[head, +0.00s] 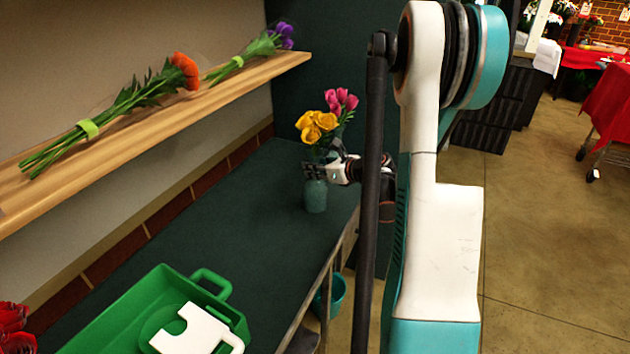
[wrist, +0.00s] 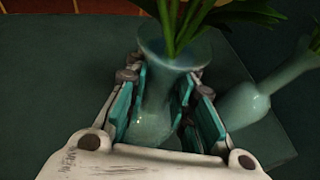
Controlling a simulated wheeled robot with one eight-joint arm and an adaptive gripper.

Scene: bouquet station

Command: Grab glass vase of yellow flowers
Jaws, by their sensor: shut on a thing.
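The glass vase (head: 316,196) is pale green and holds yellow flowers (head: 316,127). It stands upright at the far end of the dark green counter in the head view. My gripper (head: 318,172) reaches it from the right and is shut around its neck. In the wrist view the vase (wrist: 158,105) sits between the teal pads of my gripper (wrist: 163,115), with green stems rising from its flared mouth. Only the stems show there, not the blooms.
A second pale vase (wrist: 262,97) stands close by on the right in the wrist view. Pink flowers (head: 341,101) show behind the yellow ones. A green tray (head: 110,325) lies at the near end of the counter (head: 215,225). A wooden shelf (head: 150,120) with loose flowers runs along the wall.

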